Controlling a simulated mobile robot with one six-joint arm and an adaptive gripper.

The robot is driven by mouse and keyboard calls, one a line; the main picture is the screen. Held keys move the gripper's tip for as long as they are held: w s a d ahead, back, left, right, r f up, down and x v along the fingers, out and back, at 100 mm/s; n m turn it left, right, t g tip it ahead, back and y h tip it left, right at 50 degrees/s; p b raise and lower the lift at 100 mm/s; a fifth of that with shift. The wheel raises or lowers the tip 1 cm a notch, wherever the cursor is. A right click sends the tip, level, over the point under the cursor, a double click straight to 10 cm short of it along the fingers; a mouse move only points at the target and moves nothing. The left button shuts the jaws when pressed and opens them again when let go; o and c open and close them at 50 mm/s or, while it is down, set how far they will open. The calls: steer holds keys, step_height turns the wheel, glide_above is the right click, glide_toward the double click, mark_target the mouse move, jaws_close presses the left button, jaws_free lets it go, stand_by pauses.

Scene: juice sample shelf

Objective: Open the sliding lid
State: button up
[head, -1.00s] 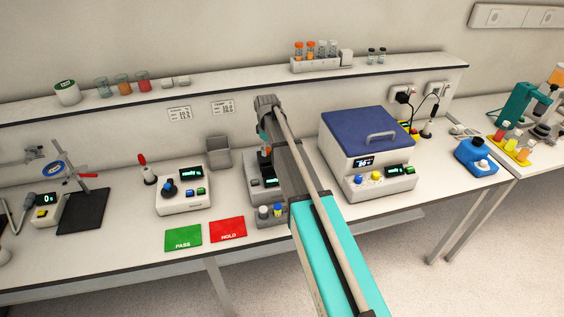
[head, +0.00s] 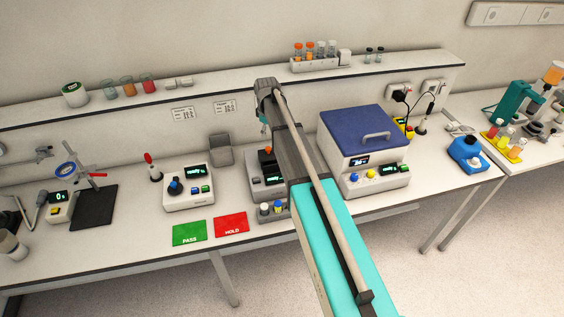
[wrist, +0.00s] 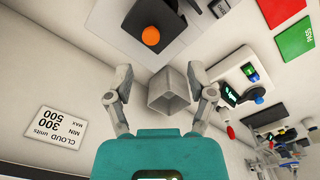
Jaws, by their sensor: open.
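A grey instrument (head: 258,188) with a lit display stands on the bench, partly hidden behind my arm. On it is a dark block with an orange knob (head: 268,150), apparently the sliding lid. In the wrist view the orange knob (wrist: 150,37) shows at the top, beyond my fingertips and apart from them. My gripper (wrist: 158,69) is open and empty, its two fingers spread either side of a grey bin in the background. In the head view the fingers are mostly hidden by my arm.
The grey bin (head: 220,150) stands behind the instrument's left side. A white box with a blue handled lid (head: 358,128) is close on the right. Small capped vials (head: 271,208) stand in front. Green (head: 190,232) and red (head: 231,224) pads lie front left. A shelf (head: 220,96) runs above.

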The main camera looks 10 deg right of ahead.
steer(key=shift+r+p, duration=2.05)
steer(key=shift+r, duration=0.3)
steer(key=s+f+m+b, duration=0.2)
steer(key=s+m, duration=0.5)
steer(key=s, duration=1.4)
steer(key=shift+s+t, duration=0.25)
steer(key=shift+t, duration=0.05)
steer(key=shift+w+f, duration=0.1)
steer(key=r+n+p, duration=0.2)
steer(key=n, duration=0.5)
glide_above(268, 148)
steer(key=shift+f, duration=0.15)
steer(key=shift+f+b, duration=0.2)
steer(key=shift+b, duration=0.25)
step_height(268, 148, down, 13)
steer(key=b, duration=1.3)
steer(key=shift+f, duration=0.2)
